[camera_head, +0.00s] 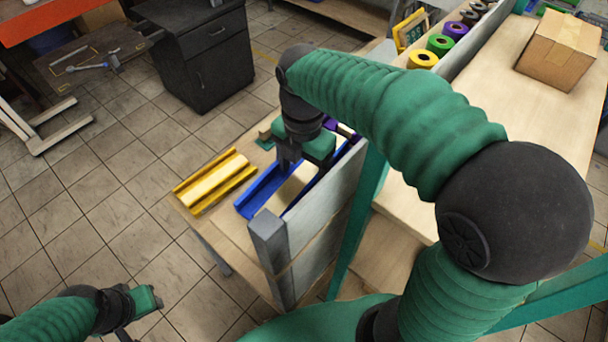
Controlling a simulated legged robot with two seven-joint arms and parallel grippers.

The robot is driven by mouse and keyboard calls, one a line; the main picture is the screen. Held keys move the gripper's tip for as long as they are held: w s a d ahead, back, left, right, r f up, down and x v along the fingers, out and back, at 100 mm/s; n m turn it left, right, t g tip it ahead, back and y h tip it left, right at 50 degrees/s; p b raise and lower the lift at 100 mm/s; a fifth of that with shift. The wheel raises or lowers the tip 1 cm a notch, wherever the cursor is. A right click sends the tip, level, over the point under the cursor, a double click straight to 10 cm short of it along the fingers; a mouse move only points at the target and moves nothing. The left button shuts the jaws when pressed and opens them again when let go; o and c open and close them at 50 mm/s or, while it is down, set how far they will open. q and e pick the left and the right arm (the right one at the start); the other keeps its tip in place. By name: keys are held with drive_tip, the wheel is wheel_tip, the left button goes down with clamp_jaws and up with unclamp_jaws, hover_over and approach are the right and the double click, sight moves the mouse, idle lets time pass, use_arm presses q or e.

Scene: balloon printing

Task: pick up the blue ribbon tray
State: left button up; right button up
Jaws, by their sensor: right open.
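The blue ribbon tray (256,193) lies on a low wooden table beside a grey upright panel. It is a long channel with blue side walls and a pale inside. My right gripper (304,168) is over the far part of the blue tray, pointing down with its fingers open. It hides that part of the tray, and I cannot tell whether the fingers touch the walls. My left gripper (140,306) is low at the left over the floor, away from the tray, and its fingers are too hidden to judge.
A yellow tray (216,183) lies left of the blue one. The grey panel (318,207) stands close on the right. A cardboard box (557,52) and several coloured rolls (440,44) are on or near the higher bench. A black cabinet (203,62) stands behind.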

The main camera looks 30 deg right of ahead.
drive_tip(key=shift+w+a, duration=0.15)
drive_tip(key=shift+a, duration=0.05)
drive_tip(key=shift+c, duration=0.3)
drive_tip(key=shift+w, duration=0.1)
drive_tip(key=shift+c, duration=1.3)
drive_tip(key=shift+d+f, duration=0.1)
drive_tip(key=shift+d, duration=0.35)
drive_tip(key=c, duration=0.5)
drive_tip(key=shift+d, duration=0.2)
drive_tip(key=c, duration=0.4)
drive_tip(key=shift+a, duration=0.1)
clamp_jaws()
drive_tip(key=shift+a, duration=0.2)
drive_tip(key=shift+a, duration=0.1)
